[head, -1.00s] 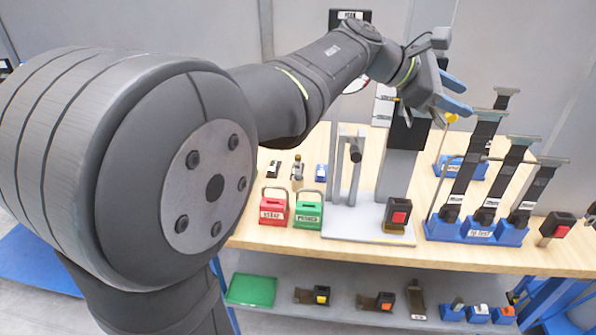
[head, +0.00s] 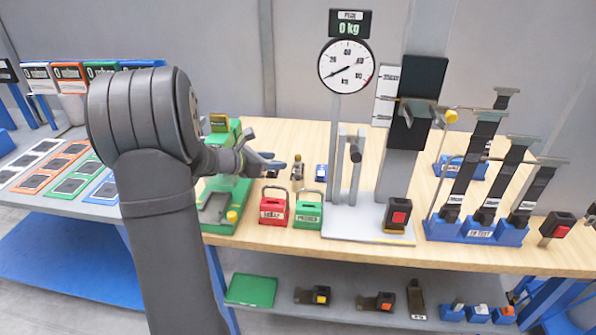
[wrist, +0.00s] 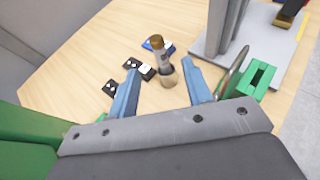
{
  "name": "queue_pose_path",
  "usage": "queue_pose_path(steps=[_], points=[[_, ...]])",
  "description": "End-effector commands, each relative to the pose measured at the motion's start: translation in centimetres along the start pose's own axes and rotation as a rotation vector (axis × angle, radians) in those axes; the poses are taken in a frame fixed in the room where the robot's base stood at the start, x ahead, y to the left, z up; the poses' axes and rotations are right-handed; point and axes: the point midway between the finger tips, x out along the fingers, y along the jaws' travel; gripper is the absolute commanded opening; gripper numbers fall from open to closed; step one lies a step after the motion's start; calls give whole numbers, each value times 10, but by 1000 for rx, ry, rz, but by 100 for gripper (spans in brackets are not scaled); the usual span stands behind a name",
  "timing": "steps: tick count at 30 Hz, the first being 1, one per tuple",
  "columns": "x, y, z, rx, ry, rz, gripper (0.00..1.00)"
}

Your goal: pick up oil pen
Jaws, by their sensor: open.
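The oil pen appears to be the small upright bottle (head: 297,172) with a tan body and dark top, standing on the wooden bench behind the green box. My gripper (head: 274,163) is open, with blue fingers, just left of the pen in the head view. Nothing is held between the fingers (wrist: 162,72).
A red box (head: 273,209) and a green box (head: 308,212) stand in front of the pen. A blue item (head: 321,172) and the grey test stand (head: 360,222) are to its right. A green machine (head: 222,195) is at left. Dark pieces (wrist: 140,69) lie beside the pen.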

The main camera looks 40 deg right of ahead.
Motion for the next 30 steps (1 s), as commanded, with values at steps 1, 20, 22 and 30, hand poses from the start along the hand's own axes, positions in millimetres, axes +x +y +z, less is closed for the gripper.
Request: queue_pose_path(steps=[1, 20, 22, 30], points=[[4, 2, -4, 1, 5, 5, 45], [77, 3, -4, 4, 6, 7, 45], [85, 3, -3, 5, 6, 6, 45], [120, 4, -2, 3, 7, 7, 45]])
